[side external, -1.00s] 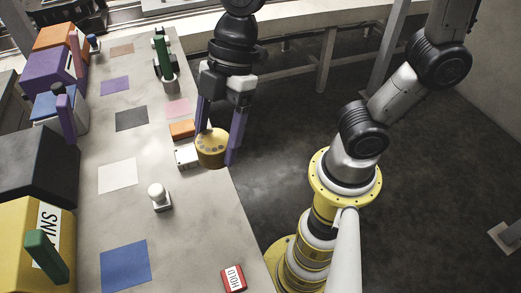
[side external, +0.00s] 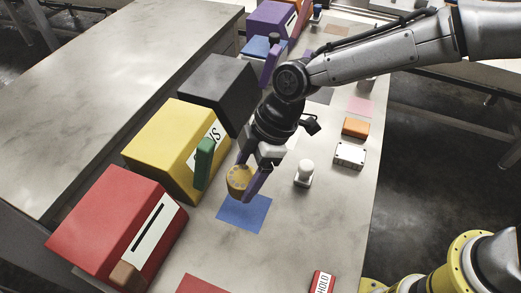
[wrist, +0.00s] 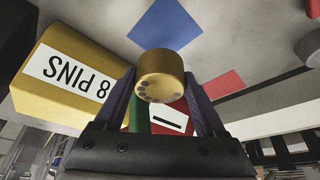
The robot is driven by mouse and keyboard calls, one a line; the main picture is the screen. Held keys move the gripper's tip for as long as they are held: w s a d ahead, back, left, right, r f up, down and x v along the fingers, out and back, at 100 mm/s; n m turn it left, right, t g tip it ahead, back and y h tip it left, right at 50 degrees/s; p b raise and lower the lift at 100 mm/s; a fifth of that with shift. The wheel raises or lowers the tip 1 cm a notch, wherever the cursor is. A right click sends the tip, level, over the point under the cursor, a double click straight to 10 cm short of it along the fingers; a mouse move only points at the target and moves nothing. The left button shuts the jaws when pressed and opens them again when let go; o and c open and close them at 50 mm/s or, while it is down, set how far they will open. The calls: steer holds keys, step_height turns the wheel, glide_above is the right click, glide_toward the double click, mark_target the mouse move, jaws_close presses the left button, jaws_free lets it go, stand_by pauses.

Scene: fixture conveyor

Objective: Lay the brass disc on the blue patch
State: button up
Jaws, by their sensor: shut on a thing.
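The brass disc (side external: 239,180) is a thick round piece with dark holes in its face. My gripper (side external: 248,184) is shut on it, with a purple finger on either side. In the side external view the disc appears at the upper edge of the blue patch (side external: 245,214), covering a small part of it. In the wrist view the disc (wrist: 160,75) sits between the fingers, and the blue patch (wrist: 166,25) shows beyond it, bare. The disc seems held above the table; the exact height is hard to tell.
A yellow box (side external: 165,145) with a green handle (side external: 204,162) stands close left of my gripper. A red box (side external: 105,215) and a black box (side external: 215,88) stand along the same side. A white knob (side external: 304,174) stands to the right. Table right of the patch is clear.

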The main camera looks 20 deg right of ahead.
mark_target(241, 210)
steer(key=shift+s+a, duration=0.15)
steer(key=shift+f, duration=0.1)
steer(key=shift+f, duration=3.35)
steer(key=shift+f, duration=0.6)
steer(key=o, duration=1.6)
steer(key=shift+c, duration=0.2)
